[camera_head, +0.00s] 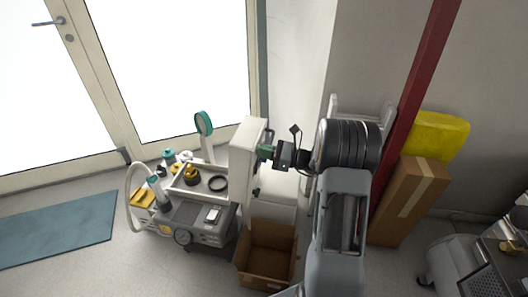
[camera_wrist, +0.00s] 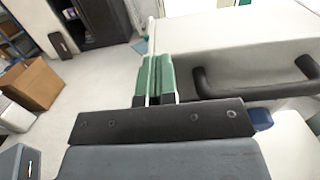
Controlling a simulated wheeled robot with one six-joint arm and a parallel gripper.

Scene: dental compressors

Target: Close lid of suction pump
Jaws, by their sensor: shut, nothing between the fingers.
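The suction pump's lid appears to be the upright off-white panel (camera_head: 243,152) in the middle of the head view, with a white body (camera_head: 278,186) behind and below it. In the wrist view the pale lid surface (camera_wrist: 220,45) fills the upper right, with a black bar handle (camera_wrist: 250,82) on it. My gripper (camera_head: 265,151) is at the lid's right side in the head view. Its green fingers (camera_wrist: 158,75) are shut together with nothing between them, just left of the handle. I cannot tell whether they touch the lid.
A grey machine (camera_head: 195,222) with a white tray of small parts stands left of the lid. An open cardboard box (camera_head: 266,256) is on the floor below. A tall carton (camera_head: 408,200) and a red post (camera_head: 418,75) stand right. Floor near the blue mat (camera_head: 60,230) is clear.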

